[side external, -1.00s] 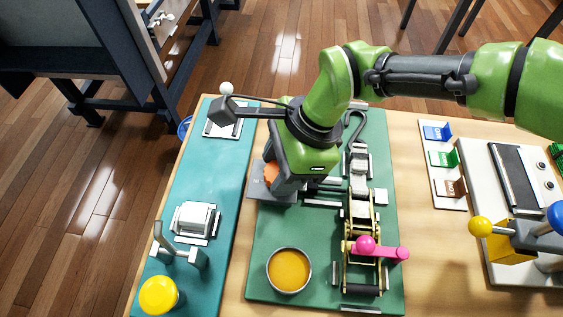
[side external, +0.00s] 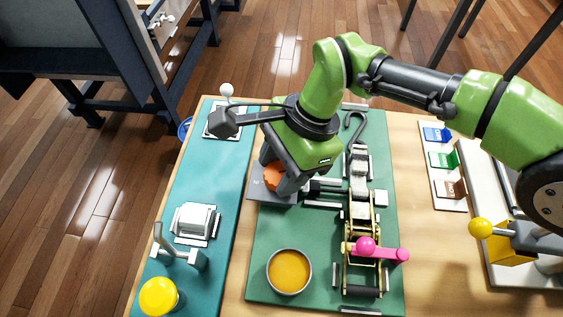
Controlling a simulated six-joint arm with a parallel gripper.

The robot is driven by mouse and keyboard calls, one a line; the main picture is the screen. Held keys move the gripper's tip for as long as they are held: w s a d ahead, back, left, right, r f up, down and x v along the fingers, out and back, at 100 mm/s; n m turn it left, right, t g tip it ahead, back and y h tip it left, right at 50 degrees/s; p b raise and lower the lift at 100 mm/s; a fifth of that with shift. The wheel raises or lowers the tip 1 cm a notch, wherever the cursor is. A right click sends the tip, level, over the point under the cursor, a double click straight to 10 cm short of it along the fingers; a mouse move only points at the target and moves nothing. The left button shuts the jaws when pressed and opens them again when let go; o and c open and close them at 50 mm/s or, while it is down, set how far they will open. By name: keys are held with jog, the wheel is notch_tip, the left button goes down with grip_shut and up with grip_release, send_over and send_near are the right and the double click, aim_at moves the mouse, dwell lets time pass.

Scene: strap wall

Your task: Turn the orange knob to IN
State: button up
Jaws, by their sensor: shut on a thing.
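The orange knob (side external: 272,175) sits on a grey plate (side external: 262,196) on the green board, left of the strap ratchet. My gripper (side external: 276,182) comes down over it from above, with its fingers on either side of the knob and shut on it. Part of the knob is hidden by the fingers. A small mark shows on the plate's left part, too small to read. I cannot tell which way the knob points.
The ratchet with its pink-knobbed handle (side external: 378,250) stands to the right. An orange-filled round dish (side external: 289,271) is in front. A yellow button (side external: 158,296) and a white block (side external: 195,222) are on the teal board at left. Coloured brackets (side external: 440,160) stand further right.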

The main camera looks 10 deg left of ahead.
jog(key=shift+s, duration=0.1)
jog(key=o, duration=0.9)
jog(key=v, duration=1)
